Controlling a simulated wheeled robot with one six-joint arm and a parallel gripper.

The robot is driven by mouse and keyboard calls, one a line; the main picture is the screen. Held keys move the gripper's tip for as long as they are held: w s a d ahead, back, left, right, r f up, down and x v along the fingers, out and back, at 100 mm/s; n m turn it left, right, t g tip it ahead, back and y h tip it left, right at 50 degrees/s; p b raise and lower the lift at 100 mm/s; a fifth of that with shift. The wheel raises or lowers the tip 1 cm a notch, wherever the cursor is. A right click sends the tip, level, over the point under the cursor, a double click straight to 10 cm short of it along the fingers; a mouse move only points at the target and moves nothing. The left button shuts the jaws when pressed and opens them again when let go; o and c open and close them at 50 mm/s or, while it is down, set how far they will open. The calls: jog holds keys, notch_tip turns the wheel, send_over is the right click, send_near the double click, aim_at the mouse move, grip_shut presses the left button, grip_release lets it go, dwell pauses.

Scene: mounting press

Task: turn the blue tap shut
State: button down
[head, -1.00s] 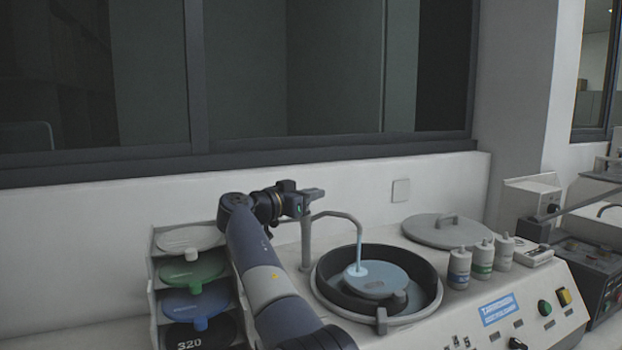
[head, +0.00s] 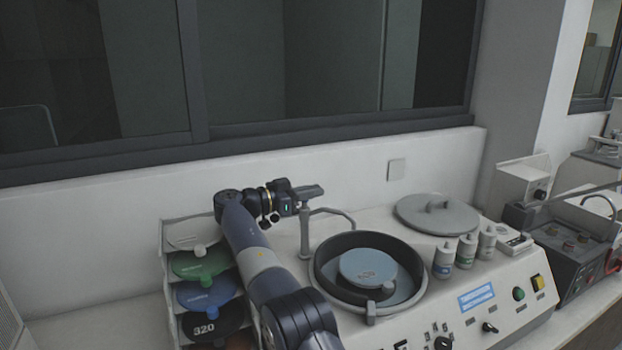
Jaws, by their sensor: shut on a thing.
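The tap is a thin grey post (head: 305,235) standing behind and left of the round bowl (head: 322,262), with a curved spout (head: 332,211) reaching right toward the bowl. No water stream shows from the spout. My gripper (head: 311,191) is at the top of the post, shut on the tap's handle. The handle itself is hidden by the jaws, so its blue colour and exact angle cannot be seen. A pale blue-grey disc (head: 367,264) lies in the bowl.
A rack of coloured discs (head: 203,265) stands left of my arm. A grey lid (head: 437,212) and several small bottles (head: 466,251) stand right of the bowl. The control panel (head: 478,298) is in front. The wall is close behind the tap.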

jog(key=shift+f+g+p, duration=0.3)
jog(key=shift+p, duration=0.2)
jog(key=c, duration=1.5)
grip_release()
jog(key=shift+s+r, duration=0.1)
jog(key=shift+s, duration=0.05)
jog(key=shift+r, duration=0.1)
jog(key=b, duration=0.2)
jog(key=shift+f+b, duration=0.25)
jog(key=shift+b, duration=0.15)
jog(key=t+b, duration=0.1)
jog(key=b, duration=0.2)
jog(key=n+t+y+b, duration=0.1)
jog(key=b, duration=0.3)
jog(key=shift+w+n+t, duration=0.3)
jog(key=shift+t, duration=0.1)
jog(key=n+t+y+b, duration=0.1)
jog(key=b, duration=0.3)
jog(key=n+t+y+b, duration=0.1)
jog(key=t+b, duration=0.1)
jog(key=b, duration=0.3)
jog(key=shift+w+a+n+y, duration=0.15)
jog(key=shift+a+n+y, duration=0.05)
jog(key=shift+n+y, duration=0.2)
